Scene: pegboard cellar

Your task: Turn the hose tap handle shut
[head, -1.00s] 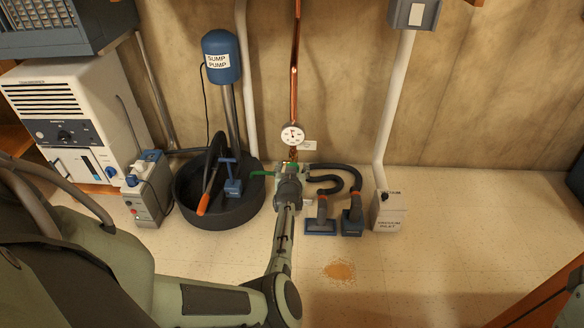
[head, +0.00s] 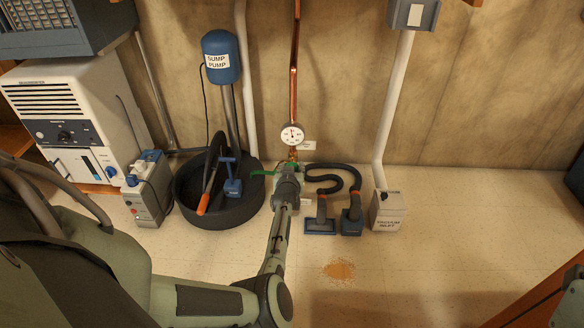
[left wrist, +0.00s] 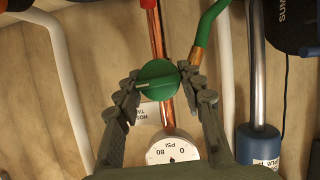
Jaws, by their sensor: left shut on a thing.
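The hose tap handle (left wrist: 157,82) is a round green knob with a pale pointer line, on the copper pipe (left wrist: 153,30) in the left wrist view. The line lies nearly level there, slightly tilted. My left gripper (left wrist: 160,84) is shut on the knob, with one finger against each side; it also shows in the head view (head: 289,173), reaching low to the wall and covering most of the tap. A green hose (left wrist: 207,30) with a brass end is beside the knob. A tag, partly covered, is behind it.
A pressure gauge (head: 292,134) is on the pipe just above the tap. A black tub (head: 240,212) with the sump pump (head: 220,58) stands left. Dark vacuum hoses and floor nozzles (head: 320,222) lie close on the right.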

